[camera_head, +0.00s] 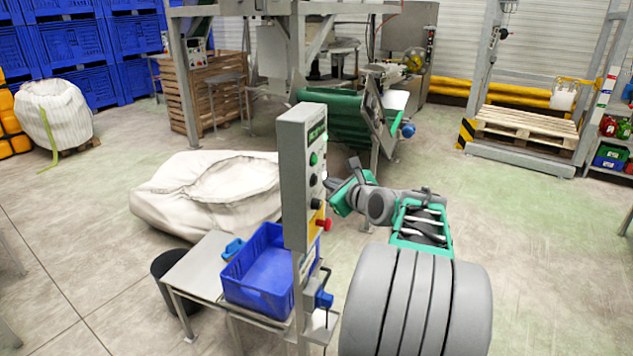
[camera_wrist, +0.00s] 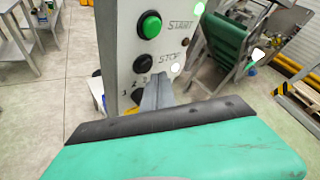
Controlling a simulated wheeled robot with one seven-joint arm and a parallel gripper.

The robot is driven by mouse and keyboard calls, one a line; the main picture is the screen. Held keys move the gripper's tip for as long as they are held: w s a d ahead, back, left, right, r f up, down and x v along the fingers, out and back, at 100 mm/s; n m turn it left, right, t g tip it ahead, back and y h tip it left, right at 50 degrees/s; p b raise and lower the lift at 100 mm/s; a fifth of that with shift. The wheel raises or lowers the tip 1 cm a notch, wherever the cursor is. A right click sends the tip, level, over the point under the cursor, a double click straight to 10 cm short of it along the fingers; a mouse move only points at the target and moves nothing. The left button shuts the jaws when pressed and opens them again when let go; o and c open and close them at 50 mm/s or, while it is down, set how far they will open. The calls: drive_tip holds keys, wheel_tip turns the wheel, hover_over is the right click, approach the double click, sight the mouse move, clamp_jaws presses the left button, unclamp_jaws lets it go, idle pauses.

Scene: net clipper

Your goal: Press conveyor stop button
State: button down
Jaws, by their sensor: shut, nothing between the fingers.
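A grey control box (camera_head: 296,185) stands upright on a post, its button face turned right toward my gripper. In the wrist view its face shows a green button (camera_wrist: 149,25) beside the word START and a black button (camera_wrist: 145,63) beside the word STOP. In the head view, the green button (camera_head: 313,159) sits above the black one (camera_head: 313,180). My gripper (camera_wrist: 158,80) is shut and empty, with its fingertips just below and slightly right of the black button in the wrist view. I cannot tell whether they touch the panel. My gripper also shows in the head view (camera_head: 349,192).
A red mushroom button (camera_head: 325,224) on yellow sits lower on the box. A blue bin (camera_head: 262,282) on a metal table stands below it, left of the post. A large white sack (camera_head: 205,190) lies behind. Green-sided machinery (camera_head: 330,120) stands farther back.

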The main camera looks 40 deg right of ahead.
drive_tip(key=shift+w+a+p, duration=0.25)
drive_tip(key=shift+w+p, duration=0.05)
drive_tip(key=shift+w, duration=0.1)
drive_tip(key=shift+w+a, duration=0.25)
drive_tip(key=shift+w, duration=0.1)
idle(0.8)
idle(0.4)
drive_tip(key=shift+s+d+p, duration=0.35)
drive_tip(key=shift+s+d, duration=0.1)
drive_tip(key=shift+s, duration=0.25)
drive_tip(key=s+d, duration=0.1)
drive_tip(key=s, duration=0.2)
drive_tip(key=s+d+p, duration=0.1)
drive_tip(key=shift+s+d, duration=0.15)
drive_tip(key=shift+d, duration=0.2)
idle(0.4)
